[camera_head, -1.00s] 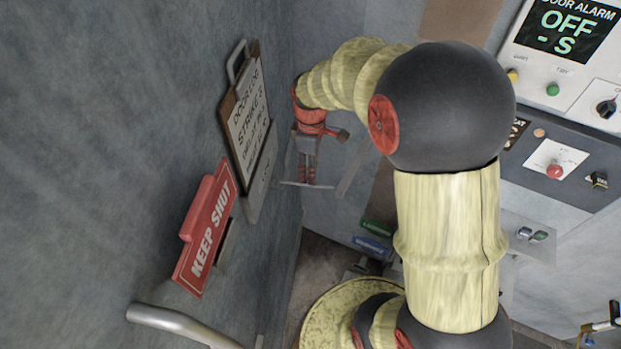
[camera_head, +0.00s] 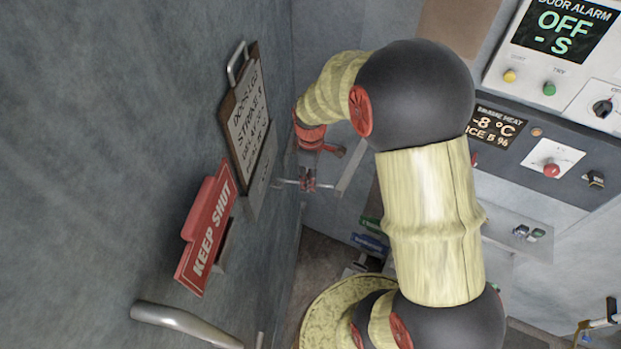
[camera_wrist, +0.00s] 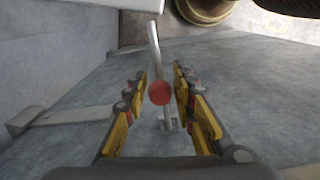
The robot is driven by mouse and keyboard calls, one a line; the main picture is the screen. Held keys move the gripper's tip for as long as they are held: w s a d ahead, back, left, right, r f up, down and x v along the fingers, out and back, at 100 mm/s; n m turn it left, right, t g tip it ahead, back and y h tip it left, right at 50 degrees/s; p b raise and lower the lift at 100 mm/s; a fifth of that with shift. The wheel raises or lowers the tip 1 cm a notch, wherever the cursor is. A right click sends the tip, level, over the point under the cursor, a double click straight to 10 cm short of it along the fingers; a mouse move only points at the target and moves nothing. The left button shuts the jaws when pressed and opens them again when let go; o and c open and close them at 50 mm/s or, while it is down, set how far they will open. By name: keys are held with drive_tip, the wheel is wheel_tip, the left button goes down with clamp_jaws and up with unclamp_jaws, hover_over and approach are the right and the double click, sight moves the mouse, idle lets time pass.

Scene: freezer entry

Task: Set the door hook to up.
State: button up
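The door hook shows in the wrist view as a thin grey metal rod with a round red knob (camera_wrist: 159,93) at the picture's middle. The rod runs up and down in that picture from a small mount on a grey panel. My gripper (camera_wrist: 160,80) is open, with its yellow-and-black fingers left and right of the knob and a gap on both sides. In the head view my gripper (camera_head: 308,181) is small, by the corner past the wall signs, and I cannot make out the hook clearly from it there.
A door alarm panel (camera_head: 557,40) reading OFF and a control panel (camera_head: 520,150) are at the right. In the wrist view a grey bracket (camera_wrist: 70,117) lies left.

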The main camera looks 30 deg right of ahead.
clamp_jaws()
idle(0.6)
